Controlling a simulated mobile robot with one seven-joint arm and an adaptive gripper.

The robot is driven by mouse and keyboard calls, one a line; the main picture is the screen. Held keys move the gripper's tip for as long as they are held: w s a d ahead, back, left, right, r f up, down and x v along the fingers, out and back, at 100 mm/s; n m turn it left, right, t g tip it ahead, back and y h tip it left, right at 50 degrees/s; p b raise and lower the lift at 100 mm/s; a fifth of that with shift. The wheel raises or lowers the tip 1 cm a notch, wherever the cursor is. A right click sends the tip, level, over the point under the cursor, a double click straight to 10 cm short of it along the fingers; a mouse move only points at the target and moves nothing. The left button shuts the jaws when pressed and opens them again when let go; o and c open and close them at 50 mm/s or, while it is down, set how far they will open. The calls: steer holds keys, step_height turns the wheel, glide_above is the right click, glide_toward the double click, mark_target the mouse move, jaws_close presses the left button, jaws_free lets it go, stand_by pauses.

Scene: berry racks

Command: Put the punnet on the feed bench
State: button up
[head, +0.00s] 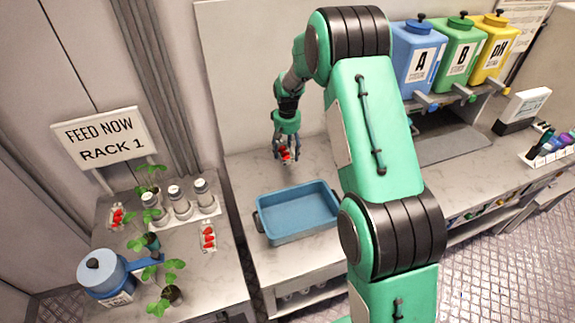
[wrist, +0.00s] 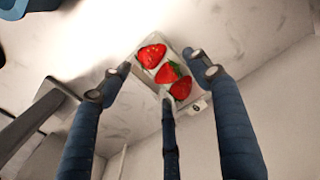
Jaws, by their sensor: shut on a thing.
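My gripper (head: 285,153) is shut on a small clear punnet of red strawberries (head: 286,156), over the back left of the pale marbled bench (head: 320,167). In the wrist view the punnet (wrist: 146,66) sits between my blue fingers (wrist: 160,85), with several strawberries showing. The bench top shows behind it. I cannot tell whether the punnet touches the bench. The bench also carries the A, B and pH tanks on its right side.
An empty blue tray (head: 298,213) stands on the bench, in front of my gripper. At left, a rack table (head: 206,270) holds plants, white bottles (head: 179,203), a blue watering can (head: 103,275) and two more punnets (head: 208,236) (head: 116,215). A sign (head: 104,138) reads FEED NOW RACK 1.

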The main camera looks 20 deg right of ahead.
mark_target(287, 167)
steer(key=shift+f, duration=0.85)
steer(key=shift+f+b, duration=0.35)
steer(key=shift+f, duration=1.5)
steer(key=shift+f, duration=0.2)
steer(key=o, duration=1.2)
steer(key=shift+r, duration=0.15)
step_height(287, 167, up, 11)
steer(key=shift+f+p, duration=0.1)
steer(key=shift+p, duration=0.8)
steer(key=shift+r, duration=0.65)
